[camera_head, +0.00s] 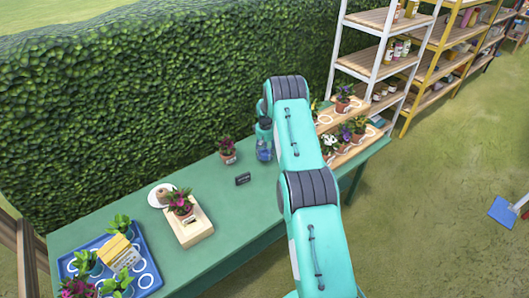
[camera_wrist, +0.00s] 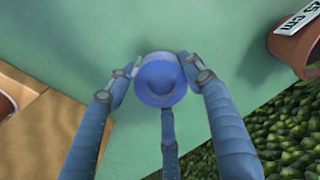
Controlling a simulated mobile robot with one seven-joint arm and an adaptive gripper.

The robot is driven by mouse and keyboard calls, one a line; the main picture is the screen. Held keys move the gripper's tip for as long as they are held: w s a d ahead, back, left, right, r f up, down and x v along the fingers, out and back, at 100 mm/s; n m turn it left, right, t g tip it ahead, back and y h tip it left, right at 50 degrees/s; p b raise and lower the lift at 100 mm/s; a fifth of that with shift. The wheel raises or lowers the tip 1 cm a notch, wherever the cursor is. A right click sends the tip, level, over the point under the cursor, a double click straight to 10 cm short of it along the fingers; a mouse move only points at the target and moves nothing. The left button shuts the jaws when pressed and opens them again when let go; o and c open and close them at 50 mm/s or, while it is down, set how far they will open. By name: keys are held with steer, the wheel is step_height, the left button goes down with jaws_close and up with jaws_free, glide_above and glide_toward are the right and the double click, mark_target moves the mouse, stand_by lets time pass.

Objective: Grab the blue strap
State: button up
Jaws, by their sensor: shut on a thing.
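In the wrist view a round, smooth blue thing (camera_wrist: 160,86) sits between the fingers of my gripper (camera_wrist: 158,68). The fingers close around its sides, and a third finger reaches it from below. I see its top face-on; its lower part is hidden. In the head view a blue, bottle-like shape (camera_head: 264,152) stands at the table just left of my arm, below the gripper end. No separate strap shape can be made out on it.
The green table (camera_head: 245,213) holds a potted plant (camera_head: 228,156), a small dark block (camera_head: 243,179), a wooden board (camera_head: 192,233) with a plant, and a blue tray (camera_head: 152,280). A hedge (camera_head: 110,120) stands behind. A clay pot (camera_wrist: 297,48) is close by in the wrist view.

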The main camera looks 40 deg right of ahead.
steer(key=s+a, duration=0.2)
steer(key=s, duration=0.2)
steer(key=s+a+r, duration=0.1)
steer(key=s+a, duration=0.1)
steer(key=s, duration=0.2)
steer(key=s+a, duration=0.2)
steer(key=s, duration=0.1)
steer(key=shift+s+a+r, duration=0.2)
steer(key=shift+s, duration=0.2)
stand_by(0.3)
